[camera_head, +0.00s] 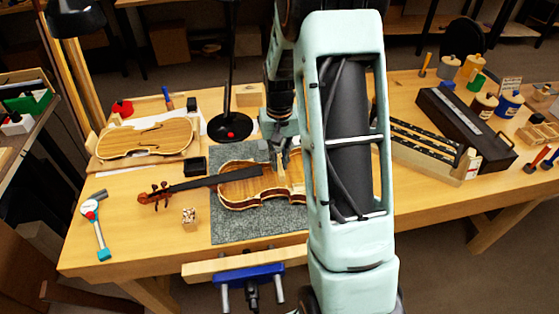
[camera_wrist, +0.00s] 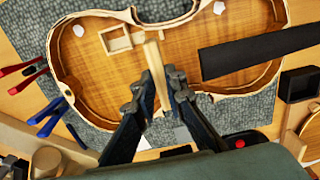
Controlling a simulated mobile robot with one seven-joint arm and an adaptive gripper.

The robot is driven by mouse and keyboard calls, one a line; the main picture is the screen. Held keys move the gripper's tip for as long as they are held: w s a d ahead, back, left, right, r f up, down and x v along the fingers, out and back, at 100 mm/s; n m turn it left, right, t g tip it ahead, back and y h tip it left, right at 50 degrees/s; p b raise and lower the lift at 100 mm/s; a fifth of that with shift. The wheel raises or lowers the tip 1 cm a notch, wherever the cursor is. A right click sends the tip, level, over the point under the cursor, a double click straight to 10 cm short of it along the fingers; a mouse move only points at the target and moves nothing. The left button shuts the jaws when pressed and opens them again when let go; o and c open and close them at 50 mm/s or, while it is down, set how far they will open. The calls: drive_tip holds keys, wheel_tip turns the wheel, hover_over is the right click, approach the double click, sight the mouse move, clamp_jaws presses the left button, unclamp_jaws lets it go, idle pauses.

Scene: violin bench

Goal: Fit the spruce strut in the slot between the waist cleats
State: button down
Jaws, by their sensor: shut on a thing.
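The open violin body lies on a grey mat, its hollow inside facing up, in the head view (camera_head: 240,190) and in the wrist view (camera_wrist: 95,75). My gripper (camera_wrist: 158,82) points down over the waist of the body and is shut on a pale wooden strip, the spruce strut (camera_wrist: 154,58). The strut stands out past the fingertips over the inside of the body; I cannot tell whether it touches the wood. A small pale wooden frame (camera_wrist: 117,39) is fixed inside, just left of the strut. The waist cleats are not clearly made out. In the head view my gripper (camera_head: 279,158) is partly hidden by my arm.
The dark fingerboard and neck (camera_head: 205,182) reach left from the body. Red and blue clamps (camera_wrist: 35,110) lie beside it in the wrist view. A lamp base (camera_head: 230,127) stands behind the mat (camera_head: 222,232).

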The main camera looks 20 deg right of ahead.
drive_tip(key=shift+f+b, duration=1.5)
drive_tip(key=shift+f, duration=0.65)
drive_tip(key=c, duration=1.9)
unclamp_jaws()
drive_tip(key=shift+o, duration=0.7)
drive_tip(key=shift+o, duration=0.9)
drive_tip(key=shift+r, duration=0.1)
drive_tip(key=shift+r+p, duration=2.05)
drive_tip(key=shift+r, duration=0.9)
